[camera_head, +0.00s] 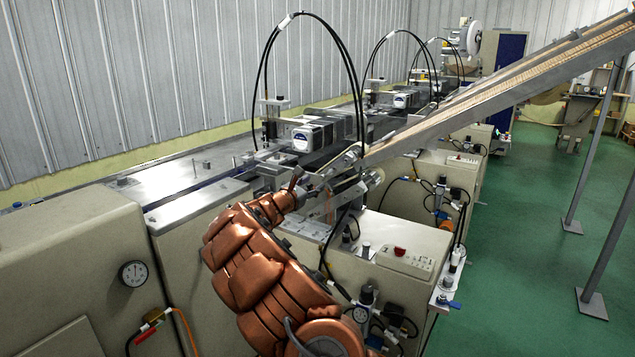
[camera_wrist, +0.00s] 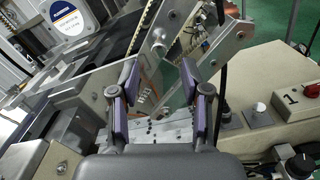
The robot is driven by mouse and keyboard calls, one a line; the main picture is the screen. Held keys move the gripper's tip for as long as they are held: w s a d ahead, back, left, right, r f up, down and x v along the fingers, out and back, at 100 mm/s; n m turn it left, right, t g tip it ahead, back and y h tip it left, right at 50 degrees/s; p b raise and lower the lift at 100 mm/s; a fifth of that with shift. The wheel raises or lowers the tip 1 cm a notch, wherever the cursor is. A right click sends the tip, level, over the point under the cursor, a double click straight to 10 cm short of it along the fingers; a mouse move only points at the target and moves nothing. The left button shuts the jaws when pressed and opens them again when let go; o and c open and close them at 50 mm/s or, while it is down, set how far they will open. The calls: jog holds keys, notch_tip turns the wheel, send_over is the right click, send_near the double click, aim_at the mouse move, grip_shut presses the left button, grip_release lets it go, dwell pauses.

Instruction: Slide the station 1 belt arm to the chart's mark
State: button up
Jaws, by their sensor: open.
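My gripper (camera_wrist: 166,95) is open in the wrist view, with its two purple-padded fingers apart and nothing clearly held between them. Metal bars with round holes, seemingly the belt arm (camera_wrist: 222,50), stand just beyond the fingertips. A plate with small dark holes (camera_wrist: 170,130) lies below and between the fingers. A control box marked "1" (camera_wrist: 293,97) is at the right. In the head view my gripper (camera_head: 300,188) is at the nearest station, close to its metal brackets, and its fingers are too small to read. I cannot make out the chart or its mark.
A motor block (camera_head: 312,135) stands behind the gripper, with black cables arching above. A sloping conveyor (camera_head: 480,95) comes down from the right. A panel with a red button (camera_head: 400,251) and air fittings (camera_head: 362,305) are at the front. Green floor is open at right.

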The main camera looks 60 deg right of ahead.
jog(key=a, duration=0.5)
jog(key=shift+s+a, duration=0.1)
jog(key=shift+a, duration=0.15)
jog(key=shift+r, duration=0.1)
dwell(0.3)
jog(key=s+a+r+m+g+y+p, duration=0.1)
jog(key=s+a+r+m+g+y, duration=0.1)
jog(key=s+a+r+m, duration=0.35)
jog(key=s+a+r+m+g+y+p, duration=0.25)
jog(key=s+a+m, duration=0.35)
jog(key=s+a, duration=0.3)
jog(key=s+a+f+m+y+p, duration=0.1)
jog(key=s+a+f+y, duration=0.3)
jog(key=a, duration=0.9)
jog(key=s+a+f+m+t+y, duration=0.1)
jog(key=s+a+f+y, duration=0.3)
jog(key=s+a, duration=0.4)
jog(key=s+a+f+m+t+y+p, duration=0.1)
jog(key=s+a+f+y, duration=0.3)
jog(key=a, duration=1.6)
jog(key=s+y, duration=0.1)
jog(key=s, duration=0.1)
jog(key=shift+s+a+p, duration=0.15)
jog(key=shift+s+p, duration=0.15)
jog(key=shift+s, duration=0.1)
jog(key=shift+f+y, duration=0.1)
jog(key=shift+y, duration=0.15)
